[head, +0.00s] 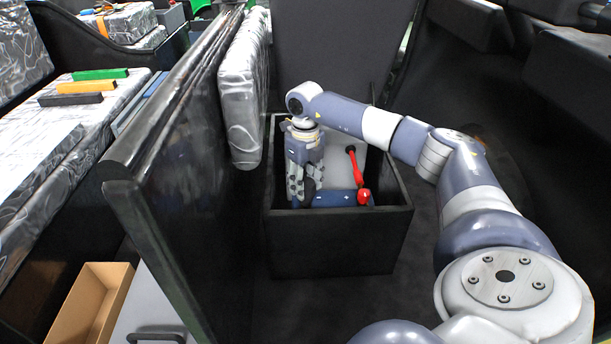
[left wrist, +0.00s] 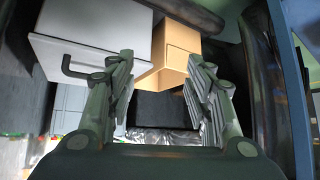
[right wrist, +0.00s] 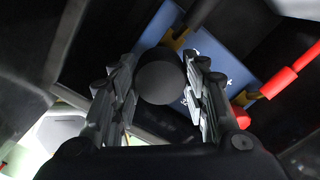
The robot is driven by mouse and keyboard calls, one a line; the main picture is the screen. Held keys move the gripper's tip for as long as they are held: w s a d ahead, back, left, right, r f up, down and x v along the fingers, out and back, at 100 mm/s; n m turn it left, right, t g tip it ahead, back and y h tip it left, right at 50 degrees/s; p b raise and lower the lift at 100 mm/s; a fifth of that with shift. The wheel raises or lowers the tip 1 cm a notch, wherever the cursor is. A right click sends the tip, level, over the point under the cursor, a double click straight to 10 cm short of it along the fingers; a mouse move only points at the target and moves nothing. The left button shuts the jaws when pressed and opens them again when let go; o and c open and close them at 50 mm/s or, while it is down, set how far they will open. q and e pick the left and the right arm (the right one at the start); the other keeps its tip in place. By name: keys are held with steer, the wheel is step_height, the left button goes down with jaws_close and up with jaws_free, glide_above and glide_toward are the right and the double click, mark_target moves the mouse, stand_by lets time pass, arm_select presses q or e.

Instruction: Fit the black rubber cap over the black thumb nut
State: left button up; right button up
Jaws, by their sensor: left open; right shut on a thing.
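My right gripper (head: 303,192) reaches down into an open black box in the head view. In the right wrist view its fingers (right wrist: 160,72) are shut on a round, matt black thing, which looks like the black rubber cap (right wrist: 160,84). It sits in front of a blue body with white lettering (right wrist: 205,52). I cannot make out the black thumb nut; it may be hidden behind the cap or the fingers. I cannot tell if the cap touches it. My left gripper (left wrist: 163,95) is open and empty in the left wrist view, and out of the head view.
The black box (head: 340,240) has high walls around my right gripper. A red-handled part (head: 356,170) stands inside it. A dark panel (head: 190,150) rises to the left. A white drawer front (left wrist: 90,55) and a cardboard box (left wrist: 172,55) lie beyond my left gripper.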

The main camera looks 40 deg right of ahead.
arm_select(q)
steer(key=shift+w+r, duration=0.25)
steer(key=shift+w, duration=0.05)
arm_select(e)
steer(key=shift+f, duration=0.15)
arm_select(q)
steer(key=shift+w+d+r+t, duration=0.35)
steer(key=shift+w+r+t, duration=0.25)
steer(key=shift+t, duration=0.1)
arm_select(e)
steer(key=shift+f, duration=0.45)
arm_select(q)
steer(key=shift+w+d+r, duration=0.1)
steer(key=shift+w, duration=0.1)
arm_select(e)
steer(key=shift+f, duration=0.15)
arm_select(q)
steer(key=shift+w+d+r+t+b, duration=0.1)
steer(key=shift+w+r+t+b, duration=0.15)
steer(key=shift+t+b, duration=0.05)
arm_select(e)
steer(key=shift+f, duration=0.2)
arm_select(q)
steer(key=shift+w+d+r+h, duration=0.1)
steer(key=shift+w+r+h, duration=0.1)
steer(key=shift+h, duration=0.1)
arm_select(e)
steer(key=shift+f, duration=0.15)
